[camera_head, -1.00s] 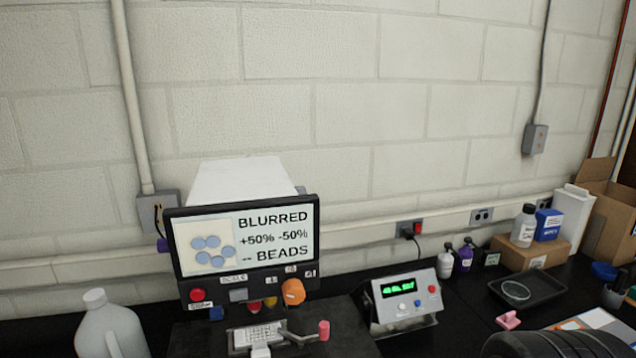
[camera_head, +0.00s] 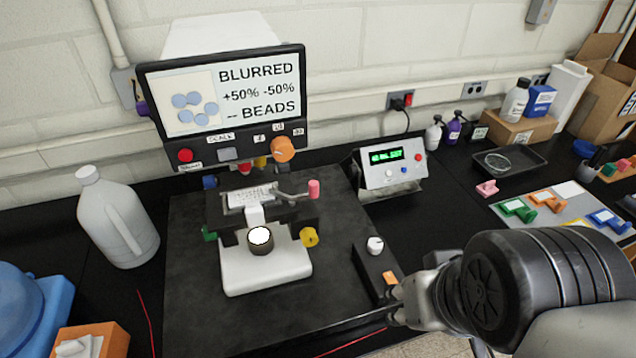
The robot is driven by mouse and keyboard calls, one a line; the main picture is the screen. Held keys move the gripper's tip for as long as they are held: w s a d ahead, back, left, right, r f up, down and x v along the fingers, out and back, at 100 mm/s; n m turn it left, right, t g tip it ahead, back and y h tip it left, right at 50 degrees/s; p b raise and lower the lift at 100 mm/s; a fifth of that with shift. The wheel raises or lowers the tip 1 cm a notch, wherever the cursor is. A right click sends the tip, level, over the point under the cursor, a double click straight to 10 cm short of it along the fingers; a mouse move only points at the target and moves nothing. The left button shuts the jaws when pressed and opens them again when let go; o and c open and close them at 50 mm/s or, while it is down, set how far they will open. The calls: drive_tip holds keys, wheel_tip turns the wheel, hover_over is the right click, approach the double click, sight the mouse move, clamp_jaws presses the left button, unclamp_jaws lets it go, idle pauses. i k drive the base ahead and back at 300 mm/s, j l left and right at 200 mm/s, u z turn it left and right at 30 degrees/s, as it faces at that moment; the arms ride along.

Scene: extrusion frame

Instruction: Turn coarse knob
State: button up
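A microscope-like device stands on a dark board, with a white base (camera_head: 262,272) and a screen (camera_head: 232,95) reading "BLURRED". Its knobs are an orange one (camera_head: 283,149) below the screen, a yellow one (camera_head: 309,237) on the right side and a green one (camera_head: 209,233) on the left. I cannot read which is the coarse knob. A pink-ended crank (camera_head: 314,189) sticks out to the right of the stage. My gripper (camera_head: 393,307) is at lower right, right of and nearer than the yellow knob, apart from it. Its fingers are small and partly hidden behind my wrist.
A black control box (camera_head: 368,272) with a white knob lies between the device and my gripper. A meter (camera_head: 391,168) with a green display stands behind. A white jug (camera_head: 117,220) is left of the device. A black tray (camera_head: 510,160) and coloured parts lie at right.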

sight(281, 168)
drive_tip(key=l+u, duration=0.5)
drive_tip(key=l, duration=0.15)
drive_tip(key=l+u, duration=0.5)
drive_tip(key=l, duration=0.15)
drive_tip(key=k+l+u, duration=0.15)
drive_tip(key=l+u, duration=0.35)
drive_tip(key=l, duration=0.15)
drive_tip(key=i+j+u, duration=0.55)
drive_tip(key=k+j+u, duration=0.1)
drive_tip(key=j, duration=0.1)
